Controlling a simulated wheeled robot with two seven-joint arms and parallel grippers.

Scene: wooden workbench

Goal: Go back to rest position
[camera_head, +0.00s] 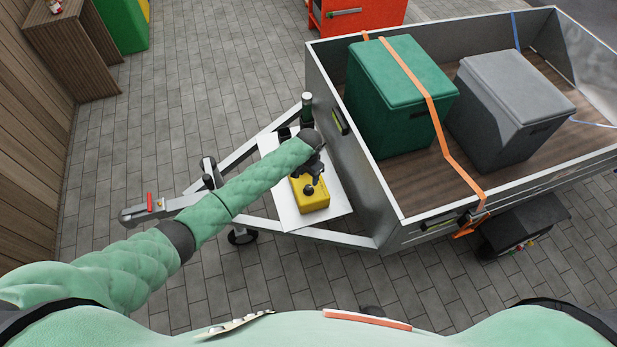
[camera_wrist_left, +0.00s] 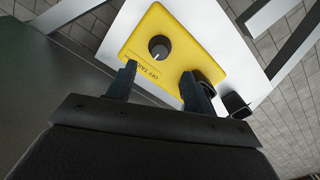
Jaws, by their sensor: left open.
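My left arm reaches out from the left in the head view. Its left gripper (camera_head: 313,182) is over a yellow box (camera_head: 318,199) on a white plate (camera_head: 338,203) at the trailer's front. In the left wrist view the left gripper (camera_wrist_left: 158,78) has its two dark fingers apart with nothing between them. The yellow box (camera_wrist_left: 185,42) there bears a dark round knob (camera_wrist_left: 159,47) with a pointer, some lettering, and a second dark part partly hidden behind a finger. My right gripper is not in view.
A grey trailer (camera_head: 365,185) holds a green box (camera_head: 395,105) and a grey box (camera_head: 505,110), with an orange strap (camera_head: 430,100) over the green one. The drawbar (camera_head: 150,209) extends left. A wooden bench (camera_head: 65,45) stands at upper left. Paving (camera_head: 130,110) left of the trailer is clear.

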